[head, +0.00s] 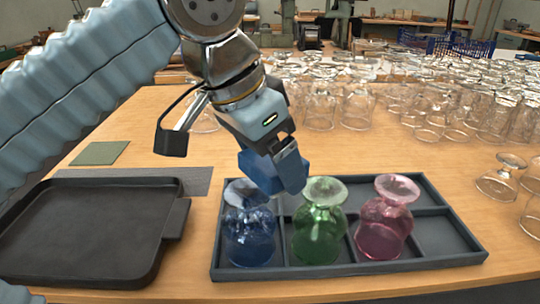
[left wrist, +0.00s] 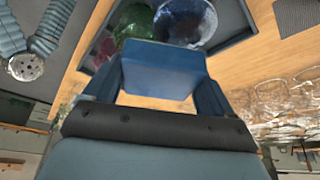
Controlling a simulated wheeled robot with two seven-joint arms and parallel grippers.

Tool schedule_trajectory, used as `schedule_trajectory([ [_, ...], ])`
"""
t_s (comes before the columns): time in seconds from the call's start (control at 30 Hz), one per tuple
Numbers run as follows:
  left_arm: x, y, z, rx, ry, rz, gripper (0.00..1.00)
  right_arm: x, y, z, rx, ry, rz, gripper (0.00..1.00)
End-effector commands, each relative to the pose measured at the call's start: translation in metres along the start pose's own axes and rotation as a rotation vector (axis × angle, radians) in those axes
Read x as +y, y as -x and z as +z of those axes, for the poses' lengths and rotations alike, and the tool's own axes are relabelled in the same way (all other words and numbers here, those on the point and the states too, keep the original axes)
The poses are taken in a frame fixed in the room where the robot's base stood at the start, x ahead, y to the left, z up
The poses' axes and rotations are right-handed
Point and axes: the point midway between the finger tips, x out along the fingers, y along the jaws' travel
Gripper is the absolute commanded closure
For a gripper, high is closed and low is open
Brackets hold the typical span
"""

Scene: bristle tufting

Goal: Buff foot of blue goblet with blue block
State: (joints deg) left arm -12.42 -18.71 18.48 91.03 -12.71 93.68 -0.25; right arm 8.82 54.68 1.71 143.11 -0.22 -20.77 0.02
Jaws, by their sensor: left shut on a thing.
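The blue goblet (head: 250,235) stands upside down in the left compartment of the dark tray (head: 345,265), its pale round foot (head: 243,193) facing up. My left gripper (head: 277,165) is shut on the blue block (head: 257,170), just above and to the right of that foot. I cannot tell whether block and foot touch. In the left wrist view the blue block (left wrist: 165,68) sits between the fingers, with the blue goblet's foot (left wrist: 185,20) partly hidden beyond it. My right gripper is not in view.
A green goblet (head: 318,232) and a pink goblet (head: 382,228) stand upside down to the right in the tray. A black tray (head: 90,230) lies at the left, near a green pad (head: 100,153). Many clear glasses fill the back and right of the table.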

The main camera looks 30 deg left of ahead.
Motion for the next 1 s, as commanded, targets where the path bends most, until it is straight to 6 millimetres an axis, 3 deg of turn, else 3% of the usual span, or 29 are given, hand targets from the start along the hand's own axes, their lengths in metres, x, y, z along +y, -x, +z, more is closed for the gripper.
schedule_trajectory([
  [1.0,0.000,-0.017,0.007,0.000,0.000,0.000,0.52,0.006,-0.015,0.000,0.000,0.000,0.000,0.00],
])
